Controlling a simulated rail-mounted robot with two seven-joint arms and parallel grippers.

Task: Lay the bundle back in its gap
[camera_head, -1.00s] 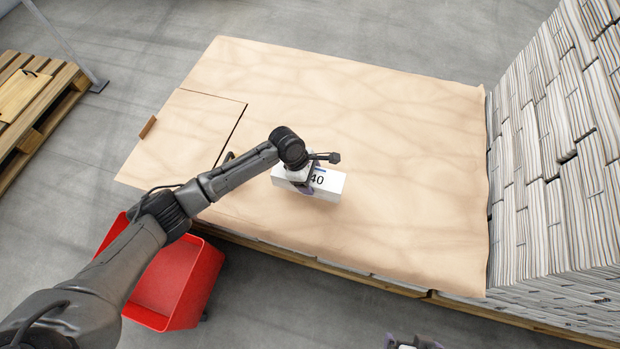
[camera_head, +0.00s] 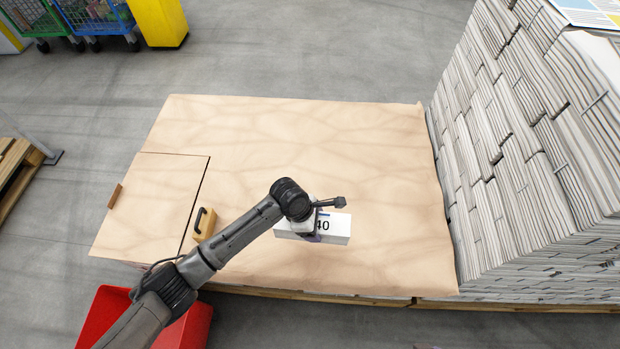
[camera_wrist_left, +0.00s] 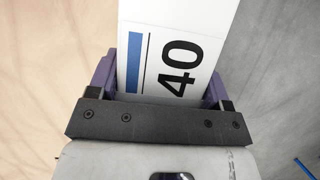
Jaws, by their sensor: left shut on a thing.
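The bundle (camera_head: 338,230) is a white block with a blue bar and a black "40" on its label. It is over the front middle of the brown paper sheet (camera_head: 300,135); I cannot tell whether it touches the sheet. My left gripper (camera_head: 312,237) is shut on the bundle, and in the left wrist view its purple fingers stand on both sides of it. The tall newspaper stack (camera_head: 510,190) is at the right, with small dark recesses in its face; I cannot tell which is the gap. Only a sliver of my right gripper (camera_head: 426,347) shows at the bottom edge.
A wooden block with a black handle (camera_head: 204,226) stands on the sheet's left part. A small brown block (camera_head: 115,196) lies near its left edge. A red bin (camera_head: 100,312) is at the front left. The sheet's middle and back are clear.

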